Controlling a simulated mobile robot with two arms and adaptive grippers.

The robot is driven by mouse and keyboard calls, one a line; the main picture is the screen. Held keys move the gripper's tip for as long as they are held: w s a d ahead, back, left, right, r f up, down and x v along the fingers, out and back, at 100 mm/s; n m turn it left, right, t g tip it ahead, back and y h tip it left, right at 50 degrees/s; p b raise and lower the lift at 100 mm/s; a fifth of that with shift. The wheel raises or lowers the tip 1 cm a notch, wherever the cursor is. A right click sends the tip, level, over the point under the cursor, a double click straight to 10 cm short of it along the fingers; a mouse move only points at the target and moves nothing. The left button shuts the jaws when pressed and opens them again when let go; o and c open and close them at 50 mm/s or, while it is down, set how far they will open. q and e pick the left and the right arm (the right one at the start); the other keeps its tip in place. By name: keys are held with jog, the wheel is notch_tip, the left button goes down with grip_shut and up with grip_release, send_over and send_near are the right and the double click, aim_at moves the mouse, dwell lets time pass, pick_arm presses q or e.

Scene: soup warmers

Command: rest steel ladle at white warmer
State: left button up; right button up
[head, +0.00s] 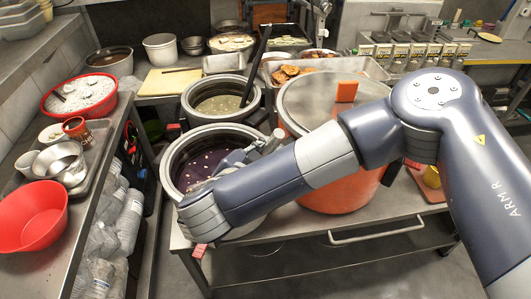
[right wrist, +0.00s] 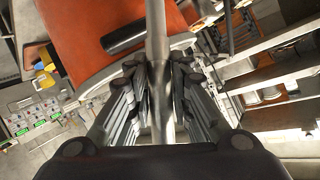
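My right gripper (right wrist: 157,75) has its fingers closed on both sides of a slim steel rod, the handle of the steel ladle (right wrist: 156,30). In the head view my right arm reaches left across the front warmer, and the gripper (head: 268,145) shows only partly there. The ladle's bowl is hidden. The front warmer (head: 172,150) holds dark purple soup. Behind it a second pale grey-rimmed warmer (head: 190,105) holds cream-coloured soup, with a black handle (head: 258,62) leaning up from it. I cannot tell which warmer is the white one. My left gripper is not in view.
A large orange pot (head: 335,185) with a lid stands right of the warmers, partly behind my arm. A left counter carries red bowls (head: 35,215) and a tray of steel pots. A tray of browned food (head: 290,73) sits behind. The cart's front edge is low.

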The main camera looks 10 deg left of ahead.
jog(key=o, duration=0.4)
jog(key=shift+o, duration=0.3)
jog(key=v, duration=0.7)
jog(key=shift+s, duration=0.25)
jog(key=shift+a+r, duration=0.1)
